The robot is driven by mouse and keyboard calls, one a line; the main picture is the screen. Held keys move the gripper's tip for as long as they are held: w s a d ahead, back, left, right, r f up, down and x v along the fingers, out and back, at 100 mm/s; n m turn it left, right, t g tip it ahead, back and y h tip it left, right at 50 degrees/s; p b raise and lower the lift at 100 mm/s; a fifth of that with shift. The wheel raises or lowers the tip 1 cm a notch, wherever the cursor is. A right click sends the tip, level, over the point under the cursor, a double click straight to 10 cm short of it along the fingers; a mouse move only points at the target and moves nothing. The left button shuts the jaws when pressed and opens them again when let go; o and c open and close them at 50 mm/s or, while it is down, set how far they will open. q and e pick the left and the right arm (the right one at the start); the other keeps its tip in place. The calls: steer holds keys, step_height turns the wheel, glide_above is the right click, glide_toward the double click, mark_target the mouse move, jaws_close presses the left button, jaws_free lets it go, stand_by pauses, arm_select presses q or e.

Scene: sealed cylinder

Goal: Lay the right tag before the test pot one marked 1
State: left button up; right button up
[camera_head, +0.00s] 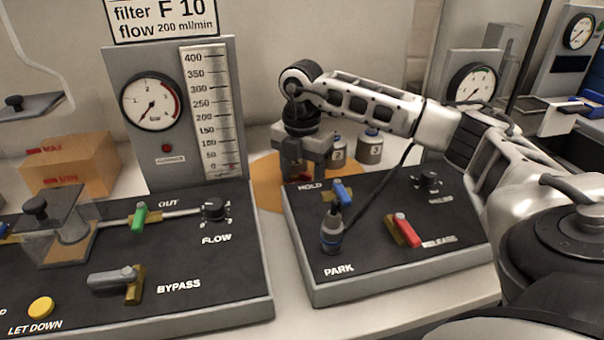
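My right gripper (303,172) points down behind the back edge of the right-hand black panel, over the orange disc (266,186). A dark reddish thing shows at its fingers, too small and too covered to name, and I cannot tell whether they grip it. Two small grey pots stand just right of the gripper: one marked 2 (338,152) and another (370,148) whose mark looks like 3. No pot marked 1 can be made out; the gripper hides part of the disc. No tag can be clearly recognised. My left gripper is out of view.
The right-hand panel (395,271) carries a blue valve (342,191), a red valve (406,229), and a cabled plug (332,233) at PARK. The left panel (225,262) has levers and a gauge board (168,110) behind it. A cardboard box (70,165) stands at left.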

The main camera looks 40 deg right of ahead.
step_height(320, 180, up, 12)
steer(key=shift+r+p, duration=0.15)
steer(key=shift+p, duration=0.3)
stand_by(0.5)
